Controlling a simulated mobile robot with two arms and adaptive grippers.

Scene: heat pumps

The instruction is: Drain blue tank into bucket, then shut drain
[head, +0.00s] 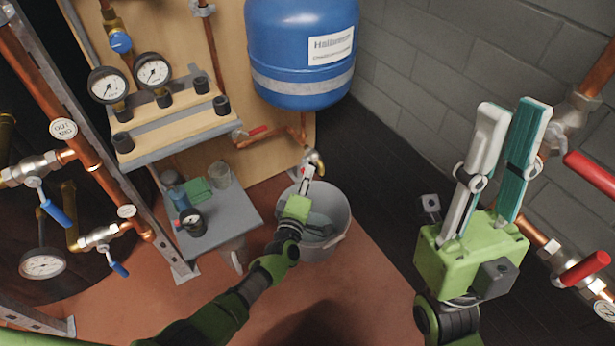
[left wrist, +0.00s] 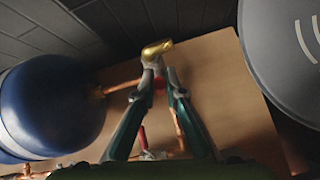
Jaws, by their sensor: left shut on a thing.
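The blue tank (head: 302,50) hangs on the wooden board at the top; its lower end also shows in the left wrist view (left wrist: 52,105). A copper pipe runs from it to a drain valve with a brass spout (head: 317,159), also in the left wrist view (left wrist: 157,48). A grey bucket (head: 343,225) stands on the floor below the spout. My left gripper (head: 305,178) is shut on the drain valve's red handle (left wrist: 160,84), largely hidden between the fingers. I cannot make out any water stream. My right gripper (head: 513,108) is raised at the right, open and empty.
A small grey table (head: 232,212) left of the bucket holds a bottle, a cup and a green cloth. Gauges (head: 153,71) and another red-handled valve (head: 252,132) are on the board. Pipes with red levers (head: 585,268) stand close to my right gripper.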

